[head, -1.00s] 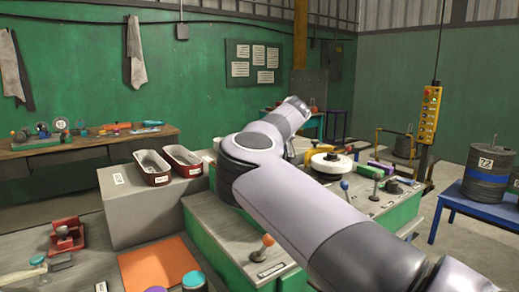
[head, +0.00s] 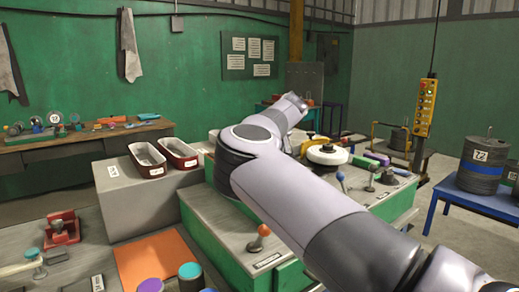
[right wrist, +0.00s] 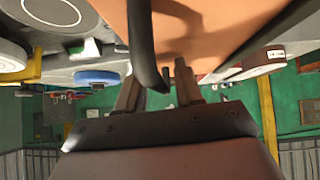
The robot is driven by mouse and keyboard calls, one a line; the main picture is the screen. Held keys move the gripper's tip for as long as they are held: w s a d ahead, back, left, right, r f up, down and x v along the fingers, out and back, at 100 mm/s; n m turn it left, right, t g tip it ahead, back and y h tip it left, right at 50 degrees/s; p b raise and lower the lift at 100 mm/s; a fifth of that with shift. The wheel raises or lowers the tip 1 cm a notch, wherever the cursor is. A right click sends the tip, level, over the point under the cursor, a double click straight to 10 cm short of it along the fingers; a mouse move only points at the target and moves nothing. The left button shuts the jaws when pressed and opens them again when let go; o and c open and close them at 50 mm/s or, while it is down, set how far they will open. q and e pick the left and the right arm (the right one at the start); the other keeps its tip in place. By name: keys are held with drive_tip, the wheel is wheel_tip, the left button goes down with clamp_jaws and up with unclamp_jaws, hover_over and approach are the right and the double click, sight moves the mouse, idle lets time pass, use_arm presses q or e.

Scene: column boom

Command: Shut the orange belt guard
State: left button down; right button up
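The orange belt guard (right wrist: 205,25) fills the top middle of the right wrist view as a broad orange surface close to my gripper. A dark bar-like handle (right wrist: 143,45) crosses in front of it. My right gripper (right wrist: 158,85) has its two fingers apart, with the lower end of the dark handle between or just in front of them; I cannot tell whether they touch it. In the head view my right arm covers the middle of the machine, and the guard and the right gripper are hidden. My left gripper is not in view.
The green machine (head: 215,225) carries a white round wheel (head: 327,154) and an orange-knobbed lever (head: 264,231). Two red tubs (head: 147,158) stand on a grey block to the left. A yellow control pendant (head: 426,108) hangs at the right. An orange mat (head: 155,262) lies in front.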

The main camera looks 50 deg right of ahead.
drive_tip(key=shift+r, duration=0.15)
drive_tip(key=shift+b+v, duration=0.7)
drive_tip(key=shift+v, duration=2.85)
drive_tip(key=shift+s, duration=0.1)
